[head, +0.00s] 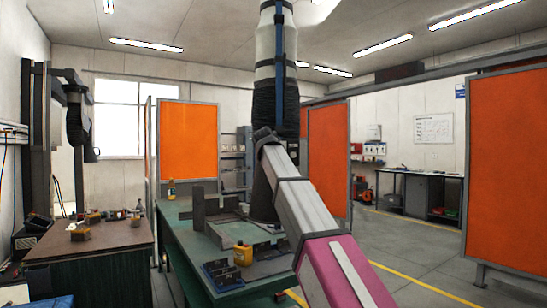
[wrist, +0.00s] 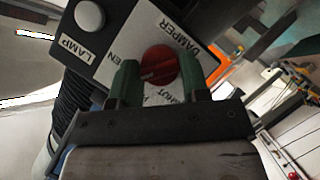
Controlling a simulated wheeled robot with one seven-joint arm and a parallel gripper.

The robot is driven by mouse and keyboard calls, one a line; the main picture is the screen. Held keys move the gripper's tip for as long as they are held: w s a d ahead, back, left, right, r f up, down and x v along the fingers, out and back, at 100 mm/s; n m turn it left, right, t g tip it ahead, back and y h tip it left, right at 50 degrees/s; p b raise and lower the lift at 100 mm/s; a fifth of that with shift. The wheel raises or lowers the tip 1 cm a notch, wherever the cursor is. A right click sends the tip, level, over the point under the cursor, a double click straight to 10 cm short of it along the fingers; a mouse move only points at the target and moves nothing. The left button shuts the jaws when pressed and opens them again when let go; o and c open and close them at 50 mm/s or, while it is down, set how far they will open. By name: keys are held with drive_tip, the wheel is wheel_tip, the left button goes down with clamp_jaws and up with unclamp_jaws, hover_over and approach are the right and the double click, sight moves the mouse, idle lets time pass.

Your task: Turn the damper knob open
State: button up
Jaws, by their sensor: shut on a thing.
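The red round damper knob (wrist: 158,63) sits on a white plate (wrist: 140,35) in the wrist view. The plate reads DAMPER, with part of an OPEN label at left and part of a SHUT label below, between my fingers. My gripper (wrist: 157,75) has one green finger on each side of the knob and is shut on it. A faint line crosses the knob's face; I cannot tell for certain which label it points at. In the head view my arm hides the knob and gripper.
A white round lamp button (wrist: 89,15) is beside the knob plate. Orange screens (head: 188,140) stand behind. Open floor (head: 410,238) lies at right.

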drive_tip(key=shift+d+m+y, duration=0.1)
drive_tip(key=shift+m+y, duration=0.4)
drive_tip(key=shift+m, duration=0.2)
drive_tip(key=shift+g, duration=0.3)
drive_tip(key=o, duration=0.9)
drive_tip(key=d+v, duration=0.1)
drive_tip(key=v, duration=0.9)
drive_tip(key=shift+s+a+r, duration=0.2)
drive_tip(key=shift+s+a, duration=0.2)
drive_tip(key=shift+a, duration=0.05)
